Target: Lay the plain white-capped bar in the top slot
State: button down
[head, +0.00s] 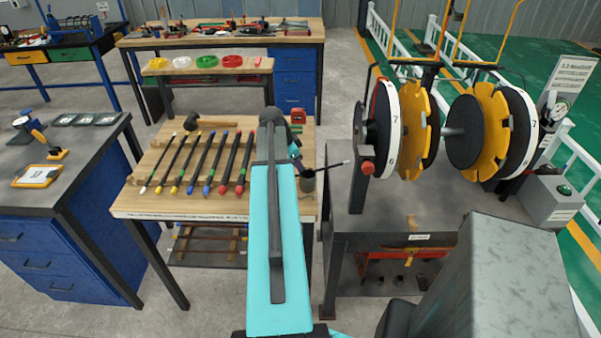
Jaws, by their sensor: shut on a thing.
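My gripper (307,174) is beyond the end of my cyan arm, near the right edge of the wooden bar table. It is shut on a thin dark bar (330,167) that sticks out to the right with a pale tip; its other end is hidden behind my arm. The bar rack has two round frames, a left slotted yellow disc (411,130) and a right slotted yellow disc (490,130), on a shaft. The held bar is apart from them, left of the left disc. Whether the bar is plain or ribbed is too small to tell, and the top slot is not clear.
On the wooden table (210,208) lie several bars with white, yellow, blue and red caps; one white-capped bar (157,162) is leftmost. A mallet (205,122) lies behind them. The grey rack stand (345,200) is right of the table. A grey control box (548,200) stands further right.

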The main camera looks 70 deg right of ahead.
notch_tip(320, 180, up, 27)
jog(key=b, duration=0.6)
jog(key=shift+f, duration=0.2)
dwell(0.7)
jog(key=w+a+f+n+t+h, duration=0.1)
jog(key=w+a+f+n+t, duration=0.45)
jog(key=w+a, duration=0.9)
jog(key=w+a+f+n+g, duration=0.1)
jog(key=w+a+f+n, duration=0.1)
jog(key=w+a+n, duration=1.15)
jog(key=w+a+f+n+t+y, duration=0.1)
jog(key=w+a, duration=0.3)
jog(key=a, duration=0.8)
jog(key=w+a+f+n+t+y, duration=0.1)
jog(key=w+a+n, duration=0.3)
jog(key=a, duration=0.8)
jog(key=w+a+f+n+t+y, duration=0.1)
jog(key=w+a, duration=0.5)
jog(key=a, duration=0.6)
jog(key=shift+a+f+n+y, duration=0.3)
jog(key=shift+f+n+y, duration=0.2)
jog(key=shift+f+n, duration=0.7)
jog(key=shift+f, duration=0.1)
